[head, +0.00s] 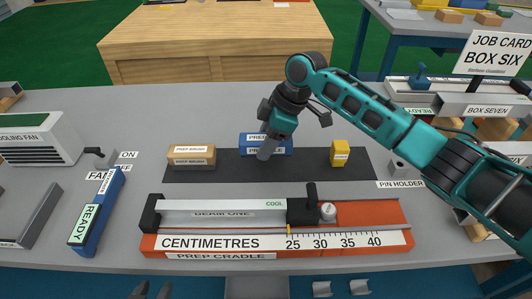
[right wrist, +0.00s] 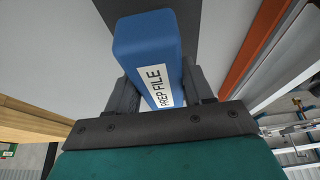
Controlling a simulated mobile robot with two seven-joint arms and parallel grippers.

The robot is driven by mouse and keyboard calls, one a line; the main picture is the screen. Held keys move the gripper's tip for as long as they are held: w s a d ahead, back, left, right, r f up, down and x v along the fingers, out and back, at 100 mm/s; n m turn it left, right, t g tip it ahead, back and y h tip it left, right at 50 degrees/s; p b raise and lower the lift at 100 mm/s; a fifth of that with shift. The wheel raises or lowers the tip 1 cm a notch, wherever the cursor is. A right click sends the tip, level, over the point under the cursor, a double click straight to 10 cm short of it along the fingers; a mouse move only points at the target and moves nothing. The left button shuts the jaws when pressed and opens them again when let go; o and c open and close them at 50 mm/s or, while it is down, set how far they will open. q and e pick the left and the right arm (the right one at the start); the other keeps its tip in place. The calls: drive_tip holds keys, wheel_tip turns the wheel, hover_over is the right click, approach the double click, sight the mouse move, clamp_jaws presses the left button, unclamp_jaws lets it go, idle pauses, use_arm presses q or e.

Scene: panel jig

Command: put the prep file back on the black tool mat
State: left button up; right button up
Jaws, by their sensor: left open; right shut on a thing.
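The prep file (head: 281,145) is a blue block with a white label, at the back edge of the black tool mat (head: 310,165) in the head view. My right gripper (head: 265,151) is shut on it from above. In the right wrist view the prep file (right wrist: 148,45) sits between the two fingers, with a dark strip of mat beyond it. I cannot tell whether its underside touches the mat. My left gripper (head: 152,290) shows only its dark tips at the bottom edge of the head view, open and empty.
On the mat stand the tan prep brush block (head: 191,157) to the left and a yellow block (head: 340,153) to the right. The orange prep cradle (head: 370,214) lies in front. A blue READY block (head: 97,212) and the cooling fan (head: 38,137) are at left.

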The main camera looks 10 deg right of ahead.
drive_tip(key=shift+f, duration=1.95)
drive_tip(key=shift+f, duration=0.15)
drive_tip(key=o, duration=1.1)
drive_tip(key=p+v, duration=0.1)
drive_tip(key=v, duration=1.1)
